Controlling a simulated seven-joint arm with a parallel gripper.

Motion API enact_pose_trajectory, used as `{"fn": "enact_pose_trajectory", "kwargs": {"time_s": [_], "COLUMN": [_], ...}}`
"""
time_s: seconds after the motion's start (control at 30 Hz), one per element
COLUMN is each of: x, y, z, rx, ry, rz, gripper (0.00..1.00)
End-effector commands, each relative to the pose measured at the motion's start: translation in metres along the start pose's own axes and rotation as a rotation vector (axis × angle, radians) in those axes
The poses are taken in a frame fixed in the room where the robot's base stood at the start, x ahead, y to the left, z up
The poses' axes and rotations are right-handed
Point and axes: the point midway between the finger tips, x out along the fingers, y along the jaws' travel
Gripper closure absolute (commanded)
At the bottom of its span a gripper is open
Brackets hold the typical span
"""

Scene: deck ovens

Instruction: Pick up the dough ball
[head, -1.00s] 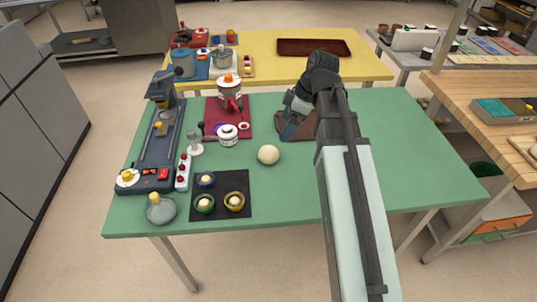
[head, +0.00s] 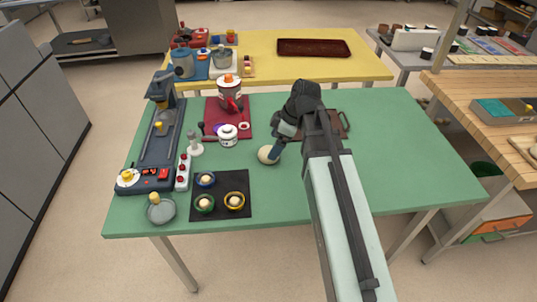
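A pale round dough ball (head: 266,155) sits on the green table, to the right of the black mat and below the white pot. My gripper (head: 272,153) is right at the ball, with a blue-grey finger over its right side. The arm reaches in from the lower right. Part of the ball is hidden behind the finger. I cannot tell whether the fingers are closed on it or only beside it.
A black mat (head: 240,180) with several small bowls lies lower left of the ball. A brown board (head: 342,122) lies behind my arm. The green table (head: 410,150) is clear at right.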

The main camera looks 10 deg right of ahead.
Motion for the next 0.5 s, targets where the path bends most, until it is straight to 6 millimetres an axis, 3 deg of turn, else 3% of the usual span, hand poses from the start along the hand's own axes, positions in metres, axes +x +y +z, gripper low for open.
{"fn": "enact_pose_trajectory", "kwargs": {"time_s": [0.3,0.5], "x": [0.036,0.045], "y": [0.001,0.001], "z": [0.0,0.0], "rx": [0.0,0.0], "ry": [-0.001,0.0], "rz": [-0.002,0.0], "gripper": [0.02,0.02]}}
